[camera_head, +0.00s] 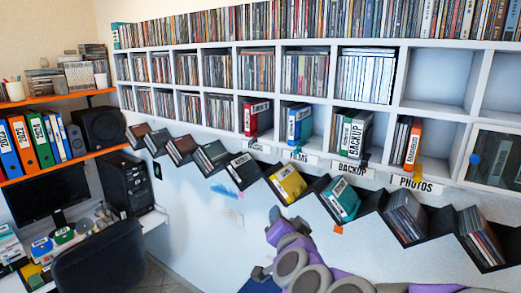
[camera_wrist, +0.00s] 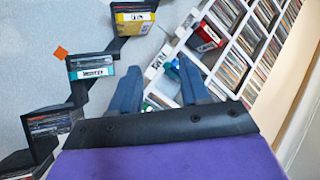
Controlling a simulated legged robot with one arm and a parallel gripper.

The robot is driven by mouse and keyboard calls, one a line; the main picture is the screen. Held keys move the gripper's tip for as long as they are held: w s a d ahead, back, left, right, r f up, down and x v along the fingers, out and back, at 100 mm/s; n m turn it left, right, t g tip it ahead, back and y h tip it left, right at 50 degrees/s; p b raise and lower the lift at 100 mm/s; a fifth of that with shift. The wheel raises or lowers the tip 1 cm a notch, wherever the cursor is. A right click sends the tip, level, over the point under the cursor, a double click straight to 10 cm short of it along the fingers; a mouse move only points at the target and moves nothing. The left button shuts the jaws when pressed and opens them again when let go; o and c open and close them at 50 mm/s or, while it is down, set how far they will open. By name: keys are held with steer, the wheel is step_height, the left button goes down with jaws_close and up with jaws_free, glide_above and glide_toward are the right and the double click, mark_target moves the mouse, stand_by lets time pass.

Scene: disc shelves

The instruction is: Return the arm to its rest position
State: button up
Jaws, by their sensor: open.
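My arm (camera_head: 300,268) shows purple and grey at the bottom of the head view, in front of the white wall and below the zigzag shelf. My gripper (camera_wrist: 158,67) shows in the wrist view as two blue fingers standing apart, with nothing held between them. The fingers point toward the shelves, which appear tilted in that view. Part of the cube shelf behind the fingers is hidden by them. In the head view the fingers cannot be made out clearly.
A black zigzag shelf (camera_head: 372,203) holds disc boxes, among them a yellow box (camera_head: 288,184) and a teal box (camera_head: 342,200). Above it is a white cube shelf (camera_head: 436,104) with discs and binders. A desk with a monitor (camera_head: 47,194) and a dark chair (camera_head: 101,262) stand left.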

steer(key=s+a+f+n+g+y+b, duration=0.2)
steer(key=s+f+n+g+b, duration=0.2)
steer(key=s+f, duration=0.4)
steer(key=s+a+f+n+g+y+b, duration=0.2)
steer(key=s+f+n+g+b, duration=0.15)
steer(key=s+f, duration=0.45)
steer(key=s+d+f+g+h+b, duration=0.2)
steer(key=s+d+f+g, duration=0.3)
steer(key=s, duration=0.5)
steer(key=s+d+f+g+h+b, duration=0.3)
steer(key=s+d+f, duration=0.4)
steer(key=s+f, duration=0.3)
steer(key=shift+s+g+b, duration=0.7)
steer(key=shift+s+g, duration=0.05)
steer(key=shift+g, duration=0.5)
stand_by(3.2)
